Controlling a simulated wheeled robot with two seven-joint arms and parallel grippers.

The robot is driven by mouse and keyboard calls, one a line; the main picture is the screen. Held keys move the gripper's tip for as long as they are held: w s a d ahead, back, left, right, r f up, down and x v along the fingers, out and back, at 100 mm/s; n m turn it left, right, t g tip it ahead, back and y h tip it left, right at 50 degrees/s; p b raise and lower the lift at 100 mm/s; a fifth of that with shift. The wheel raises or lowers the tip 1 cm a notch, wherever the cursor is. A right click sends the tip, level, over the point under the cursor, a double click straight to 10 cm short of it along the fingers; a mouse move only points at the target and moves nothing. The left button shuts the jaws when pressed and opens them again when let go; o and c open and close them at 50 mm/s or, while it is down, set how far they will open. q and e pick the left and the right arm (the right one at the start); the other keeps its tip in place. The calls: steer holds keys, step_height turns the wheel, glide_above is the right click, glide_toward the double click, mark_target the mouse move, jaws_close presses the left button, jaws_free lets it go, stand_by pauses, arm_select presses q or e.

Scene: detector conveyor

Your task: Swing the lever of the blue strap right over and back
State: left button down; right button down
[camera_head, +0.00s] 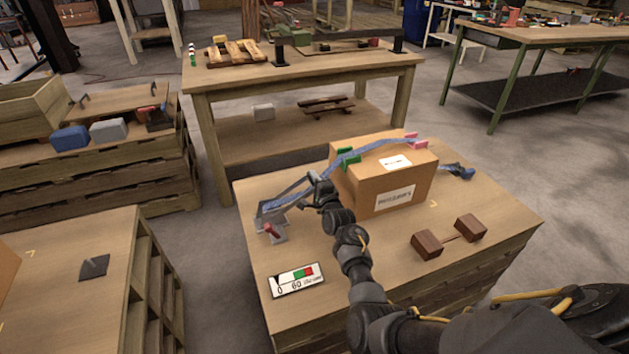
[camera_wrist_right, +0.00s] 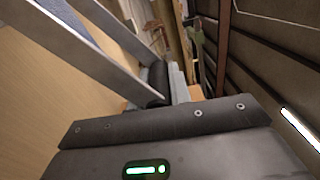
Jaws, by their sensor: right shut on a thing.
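The blue strap (camera_head: 383,146) runs over the top of a cardboard box (camera_head: 368,185) on the wooden table. At its left end is the metal ratchet (camera_head: 274,224) with a small red part. The lever (camera_head: 290,192), a grey two-sided frame, slants up and right from the ratchet. My right gripper (camera_head: 318,184) is shut on the lever's upper end, left of the box. In the right wrist view, the lever's two grey side plates (camera_wrist_right: 78,52) run to a dark crossbar (camera_wrist_right: 157,84) at my gripper (camera_wrist_right: 178,88). My left gripper is not in view.
Green (camera_head: 348,158) and pink (camera_head: 417,141) corner pieces sit under the strap on the box edges. A gauge card (camera_head: 297,280) lies in front of the ratchet. Two brown blocks (camera_head: 427,244) stand at the right front. My right arm crosses the table's front.

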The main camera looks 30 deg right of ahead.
steer(key=shift+a+f, duration=0.3)
steer(key=shift+a, duration=0.1)
steer(key=c, duration=1.3)
jaws_free()
steer(key=shift+w, duration=0.1)
steer(key=shift+d+r, duration=0.15)
steer(key=shift+d, duration=0.1)
steer(key=shift+s, duration=0.35)
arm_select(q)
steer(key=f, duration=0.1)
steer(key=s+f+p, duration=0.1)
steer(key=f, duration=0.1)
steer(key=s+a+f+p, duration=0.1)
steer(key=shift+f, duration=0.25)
arm_select(e)
steer(key=s+a, duration=0.1)
steer(key=s, duration=0.9)
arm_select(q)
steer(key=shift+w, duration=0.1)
arm_select(e)
steer(key=shift+s, duration=0.15)
